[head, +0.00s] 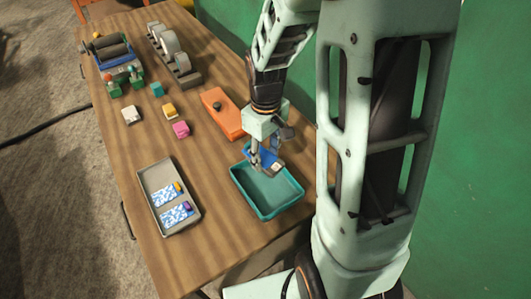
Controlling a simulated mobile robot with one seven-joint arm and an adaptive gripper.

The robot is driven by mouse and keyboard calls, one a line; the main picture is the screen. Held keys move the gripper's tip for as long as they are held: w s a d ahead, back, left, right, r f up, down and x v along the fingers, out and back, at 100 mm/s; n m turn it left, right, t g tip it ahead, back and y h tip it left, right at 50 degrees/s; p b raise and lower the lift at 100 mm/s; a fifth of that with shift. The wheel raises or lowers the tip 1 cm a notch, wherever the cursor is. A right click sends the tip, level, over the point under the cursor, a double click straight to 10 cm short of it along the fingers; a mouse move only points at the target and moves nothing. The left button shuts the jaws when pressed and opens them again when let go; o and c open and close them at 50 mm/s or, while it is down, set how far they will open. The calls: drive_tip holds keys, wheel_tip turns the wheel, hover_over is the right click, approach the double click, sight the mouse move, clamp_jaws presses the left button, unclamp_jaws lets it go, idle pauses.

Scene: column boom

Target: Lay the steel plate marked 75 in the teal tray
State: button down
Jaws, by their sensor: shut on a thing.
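The teal tray (279,203) lies near the right edge of the wooden table. My gripper (258,155) points down over the tray's far end. It is shut on a small plate (273,163) with blue and pale grey parts. The plate is at or above the far part of the tray; I cannot tell whether it touches the tray. Its mark is too small to read, and the fingers hide part of it. A grey tray (148,191) to the left holds two blue-and-white patterned pieces (176,216), one with a yellow knob and one with a purple knob.
An orange block (222,113) with a dark knob lies behind the teal tray. Small white, yellow, pink and teal blocks (181,129) stand mid-table. A roller device (119,63) and a rack of discs (172,54) stand at the back. A green wall (485,150) is on the right.

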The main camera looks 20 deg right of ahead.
drive_tip(key=b, duration=0.9)
approach(266, 186)
drive_tip(key=shift+w+f, duration=0.1)
drive_tip(key=shift+f, duration=2.65)
drive_tip(key=shift+p, duration=0.3)
drive_tip(key=c, duration=1.1)
unclamp_jaws()
wheel_tip(266, 186, up, 12)
drive_tip(key=shift+r, duration=0.1)
